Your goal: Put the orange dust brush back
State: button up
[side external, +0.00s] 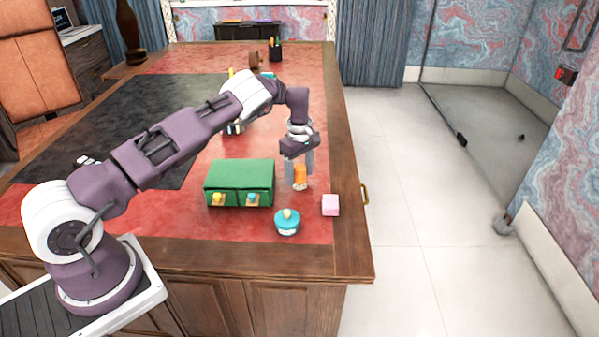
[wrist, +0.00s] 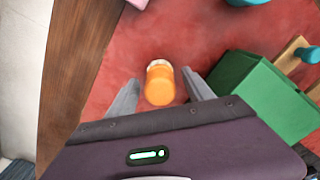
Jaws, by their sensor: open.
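The orange dust brush (side external: 300,177) stands on the red leather near the right side of the desk. In the wrist view the brush (wrist: 160,84) shows as an orange, round-ended piece with a pale band at its far end. My gripper (side external: 299,172) is over the brush, fingers pointing down. In the wrist view my gripper (wrist: 162,92) is open, with one finger on each side of the brush and a gap to both. I cannot tell whether the brush touches the desk, as its lower end is partly hidden.
A green two-drawer box (side external: 239,182) with knobs stands left of the brush. A teal lidded pot (side external: 287,222) and a pink block (side external: 330,205) are in front. The desk's wooden edge (side external: 352,225) is close on the right. Other items stand at the far end.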

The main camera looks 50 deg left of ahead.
notch_tip(320, 180, up, 13)
notch_tip(320, 180, up, 13)
jog(key=m+t+h, duration=0.1)
jog(key=m+t, duration=0.1)
send_over(300, 166)
jog(key=s+d, duration=0.3)
jog(key=s, duration=0.2)
jog(key=s+d+r+m+t, duration=0.1)
jog(key=s+d+r+m, duration=0.4)
jog(key=s+d+r, duration=0.35)
jog(key=s+d+r+m+t, duration=0.1)
jog(key=s+d+m, duration=0.15)
jog(key=s, duration=0.45)
jog(key=s+d+r+m, duration=0.2)
jog(key=s+m, duration=0.1)
jog(key=s, duration=0.5)
jog(key=s+d+f+m+t+y, duration=0.1)
jog(key=s+f+m, duration=0.4)
jog(key=s, duration=0.6)
jog(key=shift+s+d+f+t, duration=0.15)
jog(key=shift+s+d+t, duration=0.15)
jog(key=shift+d, duration=0.05)
jog(key=shift+m, duration=0.25)
